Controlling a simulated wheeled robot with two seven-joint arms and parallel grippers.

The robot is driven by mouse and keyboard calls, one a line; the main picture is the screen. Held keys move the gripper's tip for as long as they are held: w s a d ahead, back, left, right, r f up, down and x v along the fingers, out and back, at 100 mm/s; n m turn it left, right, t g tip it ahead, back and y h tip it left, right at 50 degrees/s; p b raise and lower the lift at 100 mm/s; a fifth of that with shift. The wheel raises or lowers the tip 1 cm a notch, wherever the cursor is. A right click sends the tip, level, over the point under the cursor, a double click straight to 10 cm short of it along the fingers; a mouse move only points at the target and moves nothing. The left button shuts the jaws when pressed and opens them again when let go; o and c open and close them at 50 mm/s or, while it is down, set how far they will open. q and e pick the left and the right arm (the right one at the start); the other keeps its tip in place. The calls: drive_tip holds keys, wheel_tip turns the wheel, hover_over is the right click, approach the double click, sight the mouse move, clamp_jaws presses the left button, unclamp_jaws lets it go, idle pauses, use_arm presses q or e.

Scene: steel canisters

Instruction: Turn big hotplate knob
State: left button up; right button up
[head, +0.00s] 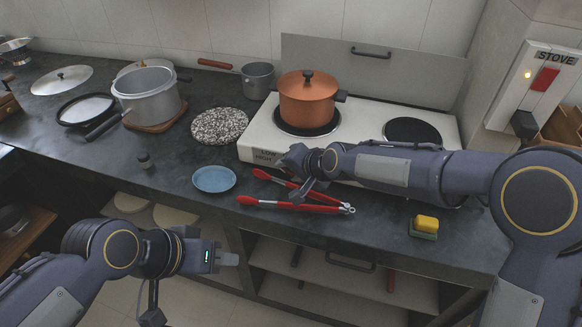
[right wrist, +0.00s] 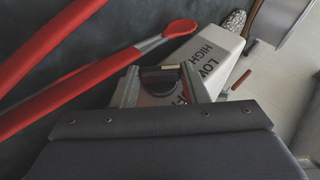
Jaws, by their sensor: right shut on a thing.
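The white hotplate (head: 356,122) stands on the counter with two dark burners. Its front face carries LOW and HIGH lettering. An orange lidded pot (head: 307,103) sits on the left burner. My right gripper (head: 290,160) is at the hotplate's front left, beside the lettering. In the right wrist view, its two fingers are on either side of a dark knob (right wrist: 160,75) and shut on it. In the head view the gripper and arm hide the knob. My left gripper (head: 228,258) hangs in front of the counter, away from the hotplate; its finger gap is unclear.
Red-handled tongs (head: 290,205) lie just below the right gripper. A blue plate (head: 214,179), a speckled trivet (head: 219,126) and a yellow-green sponge (head: 425,226) are on the counter. A stove switch box (head: 540,82) is on the right wall.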

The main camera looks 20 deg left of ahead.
drive_tip(key=h+p, duration=0.2)
drive_tip(key=p, duration=0.2)
drive_tip(key=r+n+h+p, duration=0.1)
drive_tip(key=p, duration=0.3)
drive_tip(key=shift+a+h+p, duration=0.35)
drive_tip(key=shift+a+h, duration=0.05)
drive_tip(key=shift+a+f+g+h+p, duration=0.15)
drive_tip(key=shift+g+h+p, duration=0.15)
drive_tip(key=shift+h+p, duration=0.7)
drive_tip(key=shift+f+n+h+p, duration=0.1)
drive_tip(key=shift+n+h+p, duration=0.3)
drive_tip(key=shift+h, duration=0.6)
drive_tip(key=o, duration=0.7)
drive_tip(key=shift+a, duration=0.1)
drive_tip(key=b+v, duration=0.1)
drive_tip(key=v, duration=0.6)
drive_tip(key=shift+r, duration=0.4)
